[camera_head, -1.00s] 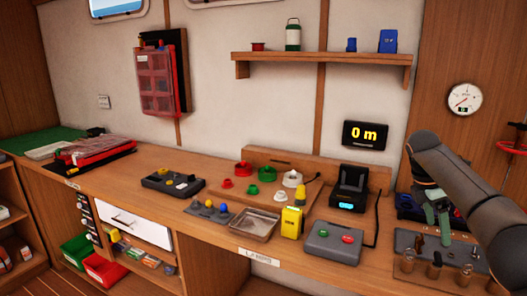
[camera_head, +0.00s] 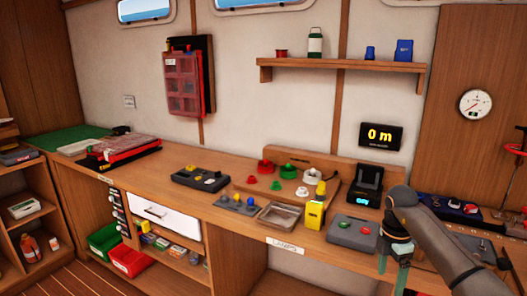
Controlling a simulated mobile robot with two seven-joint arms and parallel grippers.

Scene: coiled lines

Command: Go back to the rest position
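My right arm comes in from the right edge, and its gripper (camera_head: 393,268) hangs downward in front of the desk's front edge. Its two greenish fingers look apart, with nothing seen between them. My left gripper is not in view.
The long wooden desk (camera_head: 225,208) holds a yellow device (camera_head: 314,214), a clear tray (camera_head: 281,217), a black charger stand (camera_head: 367,186) and coloured knobs. Green (camera_head: 104,240) and red (camera_head: 132,261) bins sit below. Floor shows at lower left.

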